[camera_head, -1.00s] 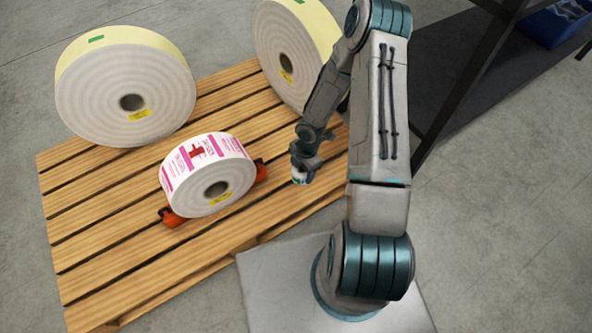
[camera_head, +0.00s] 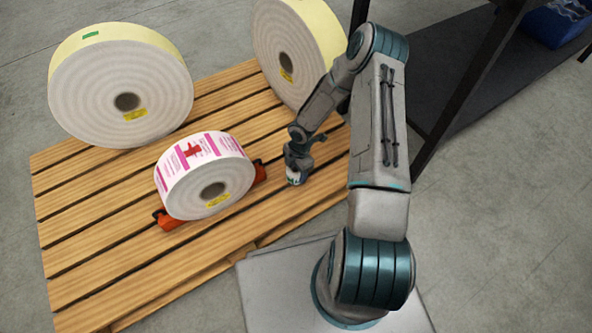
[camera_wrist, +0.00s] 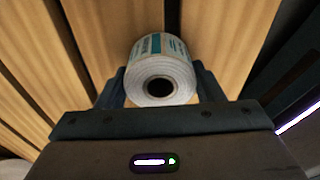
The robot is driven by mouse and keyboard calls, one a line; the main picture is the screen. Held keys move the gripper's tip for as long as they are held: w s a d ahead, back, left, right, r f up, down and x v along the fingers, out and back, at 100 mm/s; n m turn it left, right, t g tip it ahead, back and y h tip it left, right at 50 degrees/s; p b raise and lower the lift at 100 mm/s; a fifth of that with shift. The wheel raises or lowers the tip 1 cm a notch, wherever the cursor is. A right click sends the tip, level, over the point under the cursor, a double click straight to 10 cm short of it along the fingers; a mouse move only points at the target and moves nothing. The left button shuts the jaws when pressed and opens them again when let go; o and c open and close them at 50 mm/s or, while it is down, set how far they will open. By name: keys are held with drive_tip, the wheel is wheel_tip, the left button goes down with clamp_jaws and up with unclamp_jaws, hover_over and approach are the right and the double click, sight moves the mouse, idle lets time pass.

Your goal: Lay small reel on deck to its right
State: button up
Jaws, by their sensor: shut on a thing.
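The small reel (camera_wrist: 163,76) is a white roll with teal print and a dark core. My gripper (camera_wrist: 160,88) is shut on it, one finger on each side, in the wrist view. In the head view my gripper (camera_head: 296,172) is low over the right part of the slatted wooden deck (camera_head: 110,245), with the small reel (camera_head: 296,178) just showing under it. I cannot tell whether the reel touches the slats. Its underside is hidden.
A pink-printed roll (camera_head: 232,174) sits in orange chocks (camera_head: 170,220) left of my gripper. Two large yellow-edged rolls stand behind, one at left (camera_head: 90,100) and one (camera_head: 275,65) near my arm. A dark metal frame (camera_head: 450,105) stands right. Front slats are clear.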

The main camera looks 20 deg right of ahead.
drive_tip(key=shift+f, duration=0.15)
drive_tip(key=o, duration=1.1)
drive_tip(key=shift+c, duration=0.2)
